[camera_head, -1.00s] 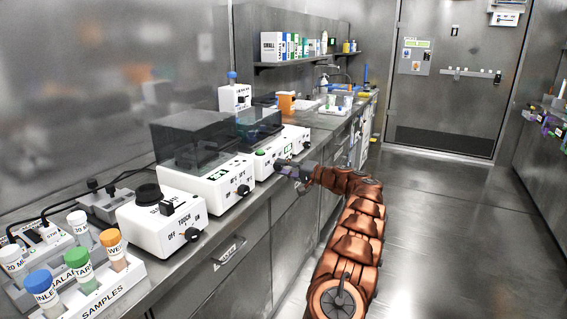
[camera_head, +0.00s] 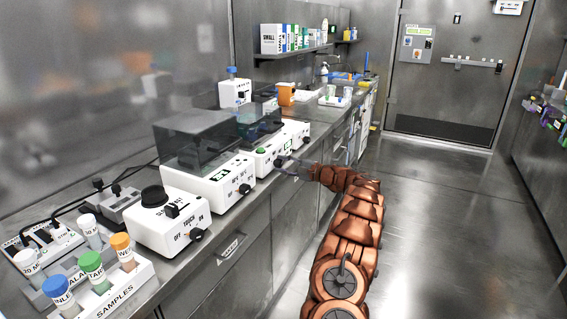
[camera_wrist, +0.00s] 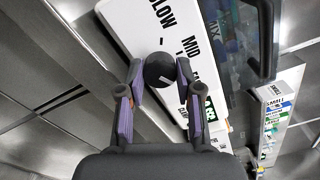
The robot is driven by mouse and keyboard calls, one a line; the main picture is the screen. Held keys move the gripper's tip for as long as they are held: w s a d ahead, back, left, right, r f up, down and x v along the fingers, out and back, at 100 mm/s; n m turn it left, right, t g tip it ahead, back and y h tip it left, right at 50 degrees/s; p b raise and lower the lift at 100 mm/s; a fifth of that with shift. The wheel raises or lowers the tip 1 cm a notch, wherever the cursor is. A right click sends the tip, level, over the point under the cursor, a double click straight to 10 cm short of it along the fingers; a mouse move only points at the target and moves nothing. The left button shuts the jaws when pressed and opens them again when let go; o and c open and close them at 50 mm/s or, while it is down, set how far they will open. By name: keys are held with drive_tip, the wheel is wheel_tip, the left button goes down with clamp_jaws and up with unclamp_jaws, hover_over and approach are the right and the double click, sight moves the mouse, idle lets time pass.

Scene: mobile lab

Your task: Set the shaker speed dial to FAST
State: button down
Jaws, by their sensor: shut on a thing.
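The shaker (camera_head: 265,158) is a white box with a smoked cover and a green button, on the counter behind the nearer covered machine. Its black round speed dial (camera_wrist: 159,70) shows in the wrist view beside the labels SLOW, MID and a partly hidden one starting with F. A short white mark is on the dial's face; I cannot tell surely which label it points to. My gripper (camera_wrist: 160,74) has its two purple-padded fingers on either side of the dial, shut on it. In the head view my gripper (camera_head: 290,168) is small at the shaker's front.
A larger covered machine (camera_head: 213,186) and a white device with a black cup top (camera_head: 168,228) stand nearer on the counter. A sample rack (camera_head: 132,280) is at the front left. The floor (camera_head: 450,220) to the right is clear.

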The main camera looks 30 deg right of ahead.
idle(0.3)
drive_tip(key=c, duration=0.8)
unclamp_jaws()
drive_tip(key=shift+o, duration=0.2)
drive_tip(key=shift+f, duration=0.1)
